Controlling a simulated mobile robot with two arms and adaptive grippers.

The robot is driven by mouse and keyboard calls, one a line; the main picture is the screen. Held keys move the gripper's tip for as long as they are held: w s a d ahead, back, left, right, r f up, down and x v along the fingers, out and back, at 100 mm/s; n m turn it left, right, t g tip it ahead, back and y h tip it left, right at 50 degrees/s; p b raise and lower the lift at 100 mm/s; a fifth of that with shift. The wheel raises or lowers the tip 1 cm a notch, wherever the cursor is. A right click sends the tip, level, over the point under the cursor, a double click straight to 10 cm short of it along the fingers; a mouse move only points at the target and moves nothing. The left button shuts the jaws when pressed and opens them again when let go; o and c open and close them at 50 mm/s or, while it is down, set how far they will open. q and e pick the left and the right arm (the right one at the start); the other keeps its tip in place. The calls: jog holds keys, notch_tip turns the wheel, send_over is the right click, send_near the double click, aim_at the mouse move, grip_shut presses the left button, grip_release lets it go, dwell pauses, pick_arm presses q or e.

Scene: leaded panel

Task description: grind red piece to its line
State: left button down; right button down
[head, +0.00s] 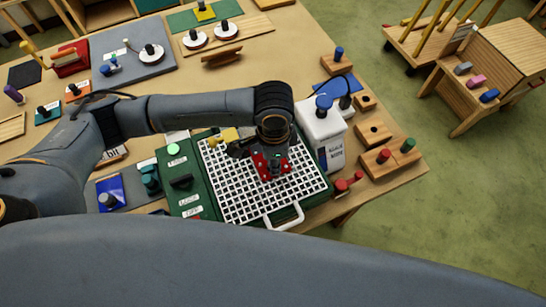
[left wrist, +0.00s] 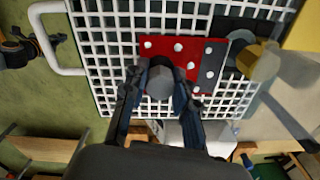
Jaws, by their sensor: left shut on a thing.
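The red piece (head: 258,160) lies on the white grid of the green grinder (head: 183,207). In the left wrist view the red piece (left wrist: 180,47) has white dots, a dark grey strip along its right side, and a grey knob (left wrist: 160,82). My left gripper (head: 271,170) reaches down over it. In the left wrist view the gripper (left wrist: 160,88) has its fingers closed around the knob. A dark block with a brass-coloured part (left wrist: 262,62) is just right of the piece there. My right gripper is out of view. I cannot make out a separate line.
A white bottle (head: 322,130) stands behind the grid's right side. Wooden blocks with red and green knobs (head: 385,157) sit by the table's right edge. A white handle (head: 285,222) is at the grid's near edge. A wooden cart (head: 490,75) stands on the floor.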

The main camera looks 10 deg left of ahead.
pick_arm(q)
jog(key=shift+s+d, duration=0.5)
jog(key=shift+s, duration=0.3)
jog(key=shift+s+d, duration=0.5)
jog(key=shift+s, duration=0.25)
jog(key=c, duration=1)
grip_release()
notch_tip(320, 180, up, 12)
